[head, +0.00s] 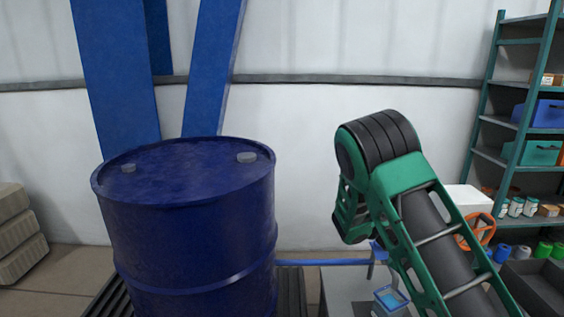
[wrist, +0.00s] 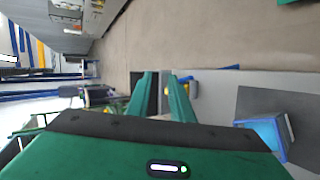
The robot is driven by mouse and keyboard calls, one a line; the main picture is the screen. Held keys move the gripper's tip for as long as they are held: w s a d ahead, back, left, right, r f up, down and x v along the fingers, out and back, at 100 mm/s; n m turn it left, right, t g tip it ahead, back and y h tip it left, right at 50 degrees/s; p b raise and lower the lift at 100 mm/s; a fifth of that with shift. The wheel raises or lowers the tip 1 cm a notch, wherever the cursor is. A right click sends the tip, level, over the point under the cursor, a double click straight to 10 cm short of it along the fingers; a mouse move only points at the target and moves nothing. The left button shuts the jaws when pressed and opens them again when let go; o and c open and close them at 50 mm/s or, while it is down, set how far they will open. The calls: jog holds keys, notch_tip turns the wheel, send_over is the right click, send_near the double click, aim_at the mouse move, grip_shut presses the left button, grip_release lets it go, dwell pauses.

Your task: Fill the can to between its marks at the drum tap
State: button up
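A large blue drum (head: 190,235) stands upright on a dark slatted stand at the left of the head view. I cannot make out its tap. A small blue open-topped container (head: 391,299), which looks like the can, sits on a grey bench beside my arm; it also shows at the right of the wrist view (wrist: 265,132). Its marks and level are too small to read. My gripper (wrist: 161,76) is open in the wrist view, its two green fingers apart. A small yellow-and-blue part (wrist: 166,88) shows beyond the fingers, apparently not held. The container is off to their right.
The grey bench (head: 345,287) lies right of the drum, with a blue bar (head: 335,262) behind it. An orange handwheel (head: 478,231) and a shelf rack (head: 505,150) stand at the right. Pale stacked blocks (head: 18,235) are at the far left. Bare floor (wrist: 200,35) shows in the wrist view.

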jog(key=s+d+r+m+y, duration=0.1)
jog(key=s+r+y, duration=0.3)
jog(key=s, duration=0.4)
jog(key=s+d+r+m+y, duration=0.1)
jog(key=s+r+y, duration=0.35)
jog(key=s, duration=0.35)
jog(key=s+a+r+t+y, duration=0.1)
jog(key=s+a+r+t, duration=0.1)
jog(key=s, duration=0.4)
jog(key=s+a+r+t+y, duration=0.1)
jog(key=s+a+r+t, duration=0.1)
jog(key=s+a, duration=0.2)
jog(key=s, duration=0.3)
jog(key=shift+s+r+m+y, duration=0.3)
jog(key=shift+m+y, duration=0.05)
jog(key=shift+m, duration=0.05)
jog(key=shift+w+f, duration=0.25)
jog(key=shift+w, duration=0.35)
